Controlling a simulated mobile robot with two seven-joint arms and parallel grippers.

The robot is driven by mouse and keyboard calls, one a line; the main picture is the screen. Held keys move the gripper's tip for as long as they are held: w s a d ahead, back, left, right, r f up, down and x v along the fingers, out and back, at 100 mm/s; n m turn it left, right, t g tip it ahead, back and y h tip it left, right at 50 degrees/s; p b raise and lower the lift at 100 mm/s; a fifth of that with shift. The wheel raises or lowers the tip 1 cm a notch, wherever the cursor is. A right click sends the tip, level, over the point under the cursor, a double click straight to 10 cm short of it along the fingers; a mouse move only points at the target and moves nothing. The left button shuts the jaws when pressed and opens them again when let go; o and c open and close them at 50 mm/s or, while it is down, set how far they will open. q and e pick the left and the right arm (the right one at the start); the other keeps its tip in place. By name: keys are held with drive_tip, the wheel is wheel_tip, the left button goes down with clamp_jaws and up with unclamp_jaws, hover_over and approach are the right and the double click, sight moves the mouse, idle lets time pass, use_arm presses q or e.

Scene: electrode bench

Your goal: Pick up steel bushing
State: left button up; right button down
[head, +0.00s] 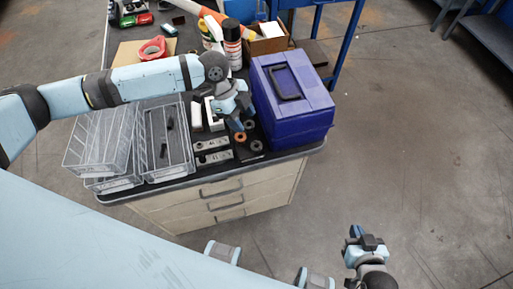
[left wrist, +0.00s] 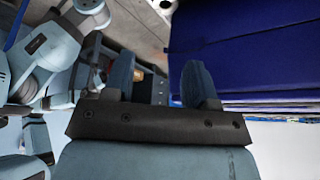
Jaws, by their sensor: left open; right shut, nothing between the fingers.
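Small rings lie on the dark bench top just left of the blue toolbox: a copper-coloured ring (head: 240,137), a greyish ring (head: 256,145) and a darker grey ring (head: 249,124). I cannot tell for sure which one is the steel bushing. My left gripper (head: 243,116) is open and points down close to the rings, nearest the darker grey one. In the left wrist view its two fingers (left wrist: 159,84) stand apart, with no ring clearly visible between them. My right gripper (head: 362,240) is shut and empty, out over the floor in front of the bench.
The blue toolbox (head: 317,105) stands close on the right of the left gripper. Grey wire baskets (head: 147,160) stand on the left. Metal blocks (head: 214,158) lie left of the rings. Spray cans (head: 232,44) and a red tape roll (head: 152,48) are farther back.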

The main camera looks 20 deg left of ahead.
use_arm(q)
drive_tip(key=w+a, duration=0.1)
drive_tip(key=a, duration=0.1)
hover_over(255, 143)
drive_tip(key=a, duration=0.2)
wheel_tip(255, 143, down, 7)
drive_tip(key=shift+w+f, duration=0.1)
drive_tip(key=shift+s+p+x, duration=0.2)
drive_tip(key=shift+p+x, duration=0.3)
drive_tip(key=shift+x, duration=2.25)
drive_tip(key=c, duration=0.7)
